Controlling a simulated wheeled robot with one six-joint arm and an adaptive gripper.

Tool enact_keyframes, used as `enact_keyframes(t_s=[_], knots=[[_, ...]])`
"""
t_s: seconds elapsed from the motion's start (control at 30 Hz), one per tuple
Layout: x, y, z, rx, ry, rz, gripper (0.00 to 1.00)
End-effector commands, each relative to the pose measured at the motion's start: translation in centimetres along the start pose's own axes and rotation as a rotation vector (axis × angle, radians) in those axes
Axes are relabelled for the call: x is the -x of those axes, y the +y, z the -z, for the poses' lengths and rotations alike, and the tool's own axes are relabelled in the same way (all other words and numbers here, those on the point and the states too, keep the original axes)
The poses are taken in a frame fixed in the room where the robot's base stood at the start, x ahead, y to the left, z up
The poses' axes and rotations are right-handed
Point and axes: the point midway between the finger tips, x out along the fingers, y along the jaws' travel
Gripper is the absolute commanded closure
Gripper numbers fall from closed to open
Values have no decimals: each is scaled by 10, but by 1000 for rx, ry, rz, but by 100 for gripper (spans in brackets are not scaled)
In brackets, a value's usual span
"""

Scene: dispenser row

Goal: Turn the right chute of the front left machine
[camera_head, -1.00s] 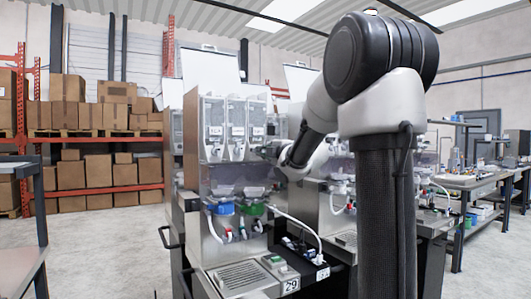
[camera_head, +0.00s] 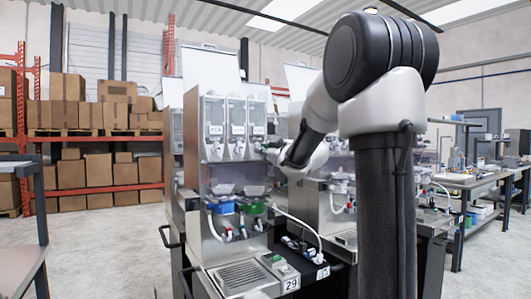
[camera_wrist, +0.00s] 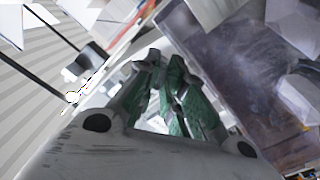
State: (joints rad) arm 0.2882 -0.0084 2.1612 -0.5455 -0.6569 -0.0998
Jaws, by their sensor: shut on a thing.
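The front left machine (camera_head: 205,180) is a steel dispenser with clear canisters in a row on its upper front. Its right canister (camera_head: 257,118) stands nearest my arm. My gripper (camera_head: 266,149) reaches in from the right at the foot of that canister. In the wrist view my gripper (camera_wrist: 167,65) shows two dark fingers with green inner pads, close together. It is shut on the right chute, which the fingers and wrist mostly hide. How far the chute is turned cannot be told.
A drip grate (camera_head: 240,275) and a white hose (camera_head: 303,228) are lower down. Another machine stands close on the right. Open floor (camera_head: 105,250) lies to the left.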

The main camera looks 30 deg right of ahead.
Motion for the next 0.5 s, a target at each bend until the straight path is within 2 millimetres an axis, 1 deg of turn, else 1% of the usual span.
enact_keyframes(t_s=[0.3, 0.5], knots=[[0, -2, -2, -281, -4, 1, 100], [0, -2, -2, -414, -5, 1, 100]])
